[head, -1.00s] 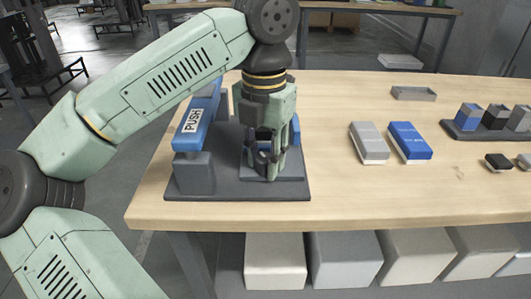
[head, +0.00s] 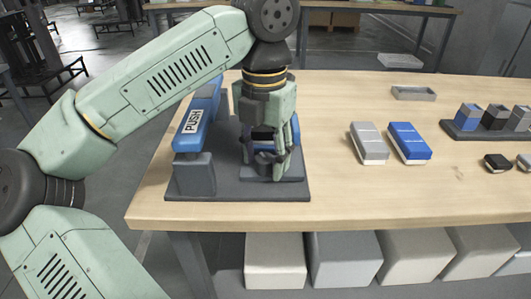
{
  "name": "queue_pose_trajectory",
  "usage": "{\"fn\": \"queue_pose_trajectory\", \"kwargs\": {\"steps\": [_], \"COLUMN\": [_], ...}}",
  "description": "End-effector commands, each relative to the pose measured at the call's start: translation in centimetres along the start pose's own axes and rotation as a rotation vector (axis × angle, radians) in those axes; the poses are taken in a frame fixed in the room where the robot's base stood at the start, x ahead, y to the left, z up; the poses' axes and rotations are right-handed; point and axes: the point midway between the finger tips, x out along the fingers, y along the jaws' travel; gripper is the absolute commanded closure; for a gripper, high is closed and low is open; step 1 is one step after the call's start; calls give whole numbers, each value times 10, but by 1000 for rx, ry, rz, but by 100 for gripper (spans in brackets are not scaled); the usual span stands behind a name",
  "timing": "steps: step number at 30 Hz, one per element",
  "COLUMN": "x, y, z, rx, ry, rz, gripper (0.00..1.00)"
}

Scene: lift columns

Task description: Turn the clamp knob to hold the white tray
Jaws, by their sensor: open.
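My gripper (head: 270,164) points down over the dark grey fixture (head: 235,190) at the table's left end. It is open, with its fingers low over the raised dark plate (head: 290,171). A blue part (head: 262,132) shows behind the fingers. I cannot clearly make out a clamp knob; the fingers and wrist cover most of that spot, and contact cannot be told. A pale, whitish tray (head: 400,61) lies far back, near the table's rear edge. No tray can be made out in the fixture.
A blue lever marked PUSH (head: 198,115) stands left of my gripper. A grey block (head: 369,143) and a blue block (head: 409,142) lie to the right. A grey tray (head: 413,93) and a dark holder (head: 490,128) are farther right. The table's front middle is clear.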

Motion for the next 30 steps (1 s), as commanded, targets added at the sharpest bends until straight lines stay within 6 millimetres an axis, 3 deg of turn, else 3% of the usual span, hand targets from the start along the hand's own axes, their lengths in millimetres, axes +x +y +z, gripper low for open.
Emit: {"fn": "queue_pose_trajectory", "kwargs": {"steps": [19,30], "x": [-62,-66], "y": [0,0], "z": [0,0], "rx": [-1,0], "ry": [0,0], "rz": [1,-1], "gripper": [55,55]}}
